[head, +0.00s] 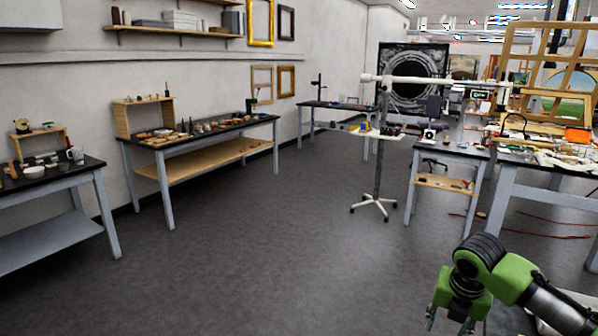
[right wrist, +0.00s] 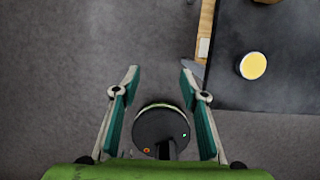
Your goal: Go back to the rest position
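My right gripper (head: 448,324) is at the lower right of the head view, at the end of my green arm, low in the picture and cut off by its bottom edge. In the right wrist view my right gripper (right wrist: 159,71) has its two teal-padded fingers spread well apart, with nothing held between the tips. It points down over bare grey floor, just left of a dark tabletop (right wrist: 285,85). My left gripper is not in view.
A yellow-topped round item (right wrist: 252,65) stands on that tabletop. Worktables line the left wall, including a black-topped one (head: 212,133). A white wheeled stand (head: 376,185) and a cluttered bench (head: 550,180) are further back. The middle floor (head: 270,240) is clear.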

